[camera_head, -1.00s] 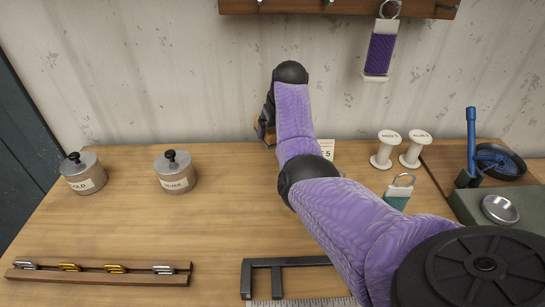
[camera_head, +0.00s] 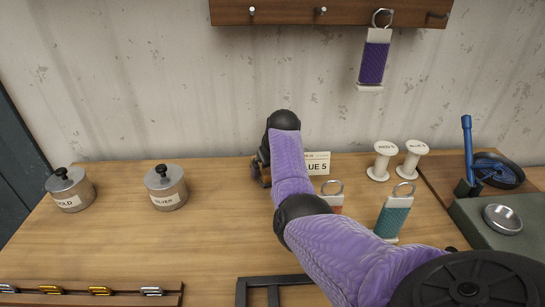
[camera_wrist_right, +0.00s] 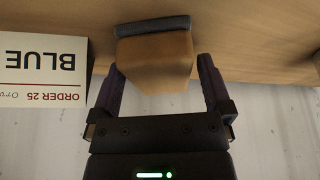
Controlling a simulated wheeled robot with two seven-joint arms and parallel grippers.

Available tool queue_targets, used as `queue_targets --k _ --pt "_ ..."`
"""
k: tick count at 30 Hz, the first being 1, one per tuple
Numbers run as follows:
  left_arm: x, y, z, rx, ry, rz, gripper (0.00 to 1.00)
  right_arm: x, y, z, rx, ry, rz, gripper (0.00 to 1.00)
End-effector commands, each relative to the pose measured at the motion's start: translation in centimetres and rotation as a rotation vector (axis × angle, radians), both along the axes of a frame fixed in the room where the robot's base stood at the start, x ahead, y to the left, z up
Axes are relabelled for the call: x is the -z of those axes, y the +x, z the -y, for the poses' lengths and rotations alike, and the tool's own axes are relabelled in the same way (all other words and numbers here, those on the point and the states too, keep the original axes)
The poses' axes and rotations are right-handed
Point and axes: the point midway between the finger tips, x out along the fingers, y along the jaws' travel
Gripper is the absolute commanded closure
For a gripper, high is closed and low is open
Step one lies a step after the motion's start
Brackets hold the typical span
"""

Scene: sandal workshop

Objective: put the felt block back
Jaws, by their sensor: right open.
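The felt block (camera_wrist_right: 153,62) shows in the right wrist view as a tan wooden block with a dark grey felt strip (camera_wrist_right: 152,26) along one side. It sits on the wooden table close to the wall. My right gripper (camera_wrist_right: 160,72) is open, with one finger on each side of the block; I see a gap at the right finger and cannot tell contact on the left. In the head view my right gripper (camera_head: 262,172) is near the wall, mostly behind my purple arm, which hides most of the block. My left gripper is not in view.
An order card reading "BLUE 5" (camera_head: 317,163) stands beside the gripper. Silver (camera_head: 165,188) and gold (camera_head: 70,190) pots stand left. The table's middle left is clear.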

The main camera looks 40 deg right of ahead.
Motion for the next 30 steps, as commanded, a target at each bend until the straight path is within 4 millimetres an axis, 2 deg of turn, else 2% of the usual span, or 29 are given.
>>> queue_targets --k 1,6,12,17,30 --pt "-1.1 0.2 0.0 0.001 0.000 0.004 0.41 -1.4 -0.3 -0.1 0.000 -0.002 0.004 0.00" --pt "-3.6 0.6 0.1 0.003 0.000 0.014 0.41 -5.4 -1.8 -0.5 0.000 -0.003 0.005 0.00" --pt "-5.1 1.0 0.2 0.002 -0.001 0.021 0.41 -9.3 -3.4 -1.1 0.000 -0.002 0.005 0.00" --pt "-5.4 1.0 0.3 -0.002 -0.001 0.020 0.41 -10.3 -3.9 -1.3 -0.001 0.000 0.003 0.00" --pt "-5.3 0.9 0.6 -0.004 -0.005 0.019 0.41 -10.3 -4.0 -1.3 0.000 -0.001 0.002 0.00"
